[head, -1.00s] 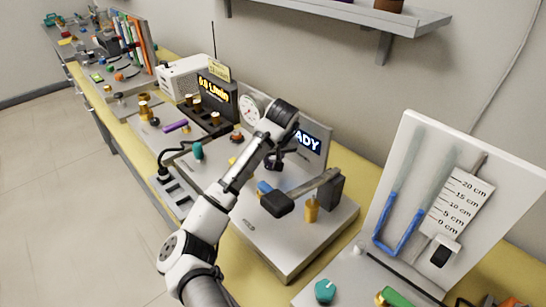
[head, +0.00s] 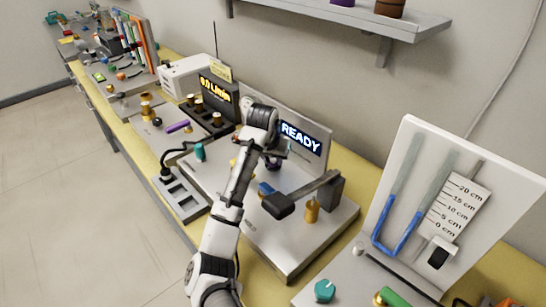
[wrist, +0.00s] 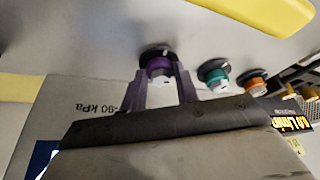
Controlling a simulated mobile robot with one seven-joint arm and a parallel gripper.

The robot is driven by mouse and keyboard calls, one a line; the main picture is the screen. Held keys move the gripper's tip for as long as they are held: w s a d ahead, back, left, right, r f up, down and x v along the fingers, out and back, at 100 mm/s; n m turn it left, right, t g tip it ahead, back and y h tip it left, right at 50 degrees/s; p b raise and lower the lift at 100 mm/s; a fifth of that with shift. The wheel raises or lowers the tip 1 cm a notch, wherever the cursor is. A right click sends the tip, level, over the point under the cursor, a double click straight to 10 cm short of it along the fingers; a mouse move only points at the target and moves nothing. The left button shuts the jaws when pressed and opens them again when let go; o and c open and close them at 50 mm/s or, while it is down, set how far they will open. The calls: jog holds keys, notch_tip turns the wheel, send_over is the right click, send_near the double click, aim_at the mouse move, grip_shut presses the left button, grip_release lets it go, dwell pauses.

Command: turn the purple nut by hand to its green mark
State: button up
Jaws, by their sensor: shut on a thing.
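The purple nut (wrist: 159,68) sits on a dark round base on the pale panel, with a light hexagonal tip, in the wrist view. My gripper (wrist: 160,88) is shut on it, one grey finger on each side. In the head view my gripper (head: 274,158) is low at the panel below the READY display, and the nut is mostly hidden by the arm. I cannot make out a green mark in either view.
A teal nut (wrist: 214,74) and an orange nut (wrist: 255,83) sit close by to the right in the wrist view. In the head view a dark hammer-like bar (head: 300,194) and a brass cylinder (head: 312,211) stand right of my arm. The READY display (head: 301,138) is behind.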

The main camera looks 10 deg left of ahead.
jog(key=shift+r+m+h, duration=0.1)
jog(key=shift+m+h, duration=0.2)
jog(key=shift+m, duration=0.3)
jog(key=shift+a, duration=0.1)
jog(key=o, duration=1)
jog(key=v, duration=1.3)
jog(key=shift+s+r, duration=0.15)
jog(key=shift+r, duration=0.2)
